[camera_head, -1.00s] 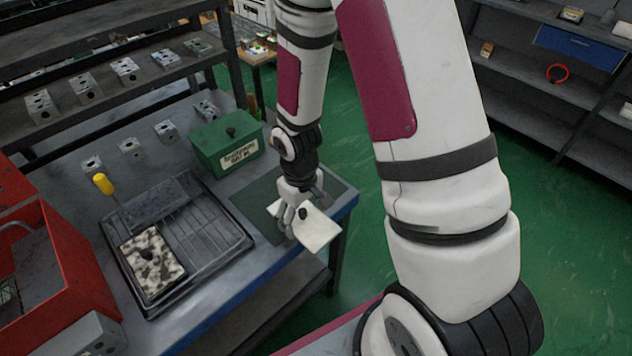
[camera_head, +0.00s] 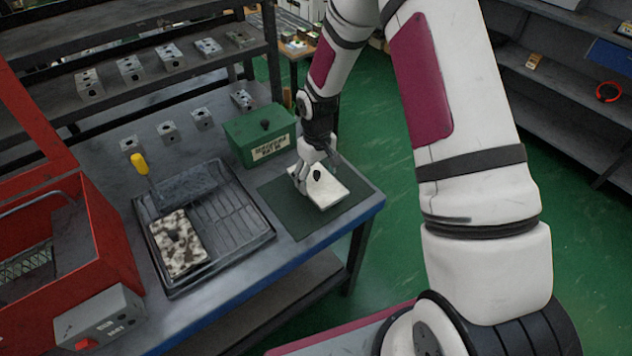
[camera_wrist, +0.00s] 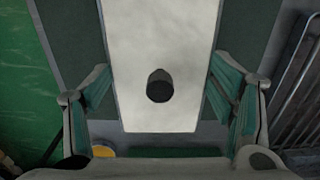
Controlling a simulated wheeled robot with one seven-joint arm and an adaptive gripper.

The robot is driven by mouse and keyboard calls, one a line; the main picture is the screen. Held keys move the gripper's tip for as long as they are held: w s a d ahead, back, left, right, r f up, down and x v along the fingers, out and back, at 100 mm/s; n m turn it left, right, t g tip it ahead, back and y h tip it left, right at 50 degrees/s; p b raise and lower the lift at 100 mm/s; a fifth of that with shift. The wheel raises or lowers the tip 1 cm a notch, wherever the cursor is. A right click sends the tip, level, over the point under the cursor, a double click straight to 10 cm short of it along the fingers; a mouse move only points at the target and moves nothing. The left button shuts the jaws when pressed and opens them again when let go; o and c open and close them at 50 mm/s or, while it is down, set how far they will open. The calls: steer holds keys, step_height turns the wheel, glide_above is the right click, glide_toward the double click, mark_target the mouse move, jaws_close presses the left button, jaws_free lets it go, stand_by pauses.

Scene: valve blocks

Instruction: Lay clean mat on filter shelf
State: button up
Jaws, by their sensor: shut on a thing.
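The clean mat is a white slab (camera_head: 325,191) with a black knob on top. It lies over the dark green pad (camera_head: 284,211) at the right end of the bench. My gripper (camera_head: 317,174) is shut on the white mat, its fingers at the mat's two sides. In the wrist view the mat (camera_wrist: 160,35) sits between the finger pads, its knob in the middle. I cannot tell whether it touches the pad. A speckled, dirty mat (camera_head: 177,243) lies in the black tray (camera_head: 262,236). A mesh shelf (camera_head: 28,272) shows partly inside the red housing at left.
A green box (camera_head: 262,137) stands just behind the pad. A yellow-handled tool (camera_head: 139,163) leans at the tray. The open red housing (camera_head: 105,240) and a grey switch box (camera_head: 98,318) fill the left. Metal blocks (camera_head: 168,132) stand behind the tray.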

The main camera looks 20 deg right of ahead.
mark_target(316, 182)
steer(key=shift+w+f+p, duration=0.2)
steer(key=shift+f, duration=0.7)
steer(key=shift+w+f+p, duration=0.15)
steer(key=shift+w+f, duration=0.05)
steer(key=shift+f, duration=0.7)
steer(key=shift+f, duration=0.15)
steer(key=o, duration=1.2)
